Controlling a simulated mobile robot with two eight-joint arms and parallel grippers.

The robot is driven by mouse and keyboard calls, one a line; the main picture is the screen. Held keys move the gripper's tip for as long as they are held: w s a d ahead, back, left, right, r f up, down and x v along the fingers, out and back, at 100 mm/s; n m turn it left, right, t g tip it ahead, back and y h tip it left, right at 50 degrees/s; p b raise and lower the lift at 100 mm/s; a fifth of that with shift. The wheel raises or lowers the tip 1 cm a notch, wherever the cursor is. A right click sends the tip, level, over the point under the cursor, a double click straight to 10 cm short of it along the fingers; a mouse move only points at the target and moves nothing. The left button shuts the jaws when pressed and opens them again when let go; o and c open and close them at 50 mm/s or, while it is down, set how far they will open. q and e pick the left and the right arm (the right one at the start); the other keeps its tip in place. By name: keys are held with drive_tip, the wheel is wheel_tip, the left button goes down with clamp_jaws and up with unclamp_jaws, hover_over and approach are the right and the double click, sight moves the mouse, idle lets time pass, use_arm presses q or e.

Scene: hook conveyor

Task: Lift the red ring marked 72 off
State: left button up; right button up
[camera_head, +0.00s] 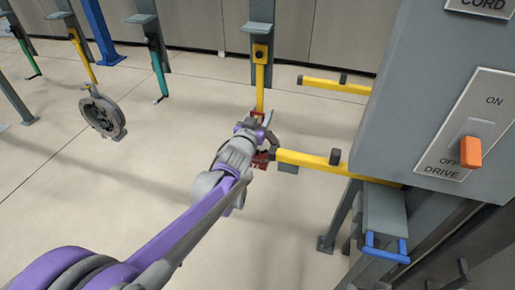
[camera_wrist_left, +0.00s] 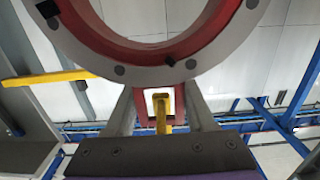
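The red ring (camera_wrist_left: 165,48), with a grey rim and dark bolts, fills the top of the left wrist view. In the head view only bits of its red (camera_head: 262,157) show past my gripper; no number is readable. Its red tab has a pale-edged slot, and a yellow hook (camera_wrist_left: 162,115) shows in the slot. In the head view the yellow hook (camera_head: 260,88) hangs down from an overhead carrier to the ring. My left gripper (camera_wrist_left: 160,105) has a finger against each side of the tab and looks shut on it. My right gripper is in neither view.
A grey ring (camera_head: 102,112) hangs from another yellow hook at the left. Yellow bars (camera_head: 335,86) (camera_head: 310,162) reach in from the right, the lower one close to my gripper. A grey cabinet (camera_head: 400,90) with an orange drive switch (camera_head: 471,151) stands at right. Floor at lower centre is clear.

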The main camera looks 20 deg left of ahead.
sight(259, 106)
use_arm(q)
clamp_jaws()
drive_tip(key=shift+r, duration=0.1)
drive_tip(key=shift+r, duration=1.65)
drive_tip(key=shift+s, duration=0.25)
drive_tip(key=s+f+b, duration=0.1)
drive_tip(key=s+b, duration=0.2)
drive_tip(key=s, duration=1.4)
drive_tip(key=shift+s+a+f, duration=0.25)
drive_tip(key=shift+a+f, duration=0.05)
drive_tip(key=shift+f, duration=0.05)
